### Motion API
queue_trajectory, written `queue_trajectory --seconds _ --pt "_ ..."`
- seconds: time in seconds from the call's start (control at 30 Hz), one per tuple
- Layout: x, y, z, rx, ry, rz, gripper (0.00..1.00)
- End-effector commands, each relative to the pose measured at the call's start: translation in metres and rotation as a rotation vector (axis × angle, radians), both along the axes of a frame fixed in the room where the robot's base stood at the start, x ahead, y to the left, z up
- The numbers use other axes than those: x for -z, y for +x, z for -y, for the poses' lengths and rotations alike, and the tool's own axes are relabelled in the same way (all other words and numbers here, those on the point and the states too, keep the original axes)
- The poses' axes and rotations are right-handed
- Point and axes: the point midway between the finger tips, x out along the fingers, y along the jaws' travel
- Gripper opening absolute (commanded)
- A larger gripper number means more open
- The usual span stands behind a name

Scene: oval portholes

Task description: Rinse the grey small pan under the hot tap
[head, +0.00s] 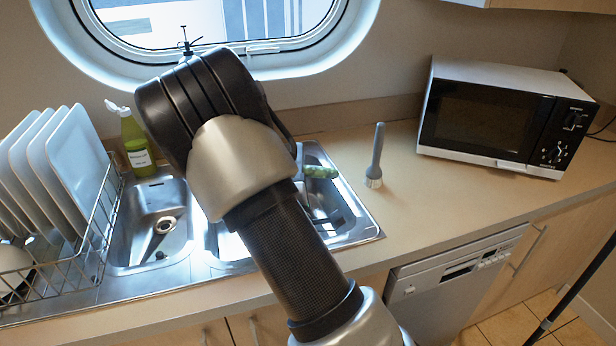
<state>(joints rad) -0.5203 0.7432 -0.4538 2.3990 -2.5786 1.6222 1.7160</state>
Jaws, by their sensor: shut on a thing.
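My arm crosses the middle of the head view and covers much of the sink. My gripper is hidden behind it, so I cannot see its jaws. I cannot make out the grey small pan. Dark shapes (336,217) show in the right basin (352,226) beside my arm, but I cannot tell what they are. The hot tap is not visible either; the area behind the sink is largely covered by my arm. The left basin (128,232) is empty apart from its drain.
A rack of white plates (76,150) stands at the left. A green bottle (134,140) is behind the left basin.

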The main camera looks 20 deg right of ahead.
Motion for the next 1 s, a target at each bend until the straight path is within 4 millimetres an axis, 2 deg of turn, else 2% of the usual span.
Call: queue_trajectory --seconds 0.03,0.23,0.47,1.0 --pt "0.006 0.003 0.011 -0.007 0.005 0.039 0.0" --pt "-0.01 0.006 0.027 -0.047 0.005 0.103 0.0" --pt "-0.013 0.015 0.029 -0.057 0.005 0.112 0.0" --pt "-0.001 0.072 0.025 -0.056 0.005 0.112 0.0"
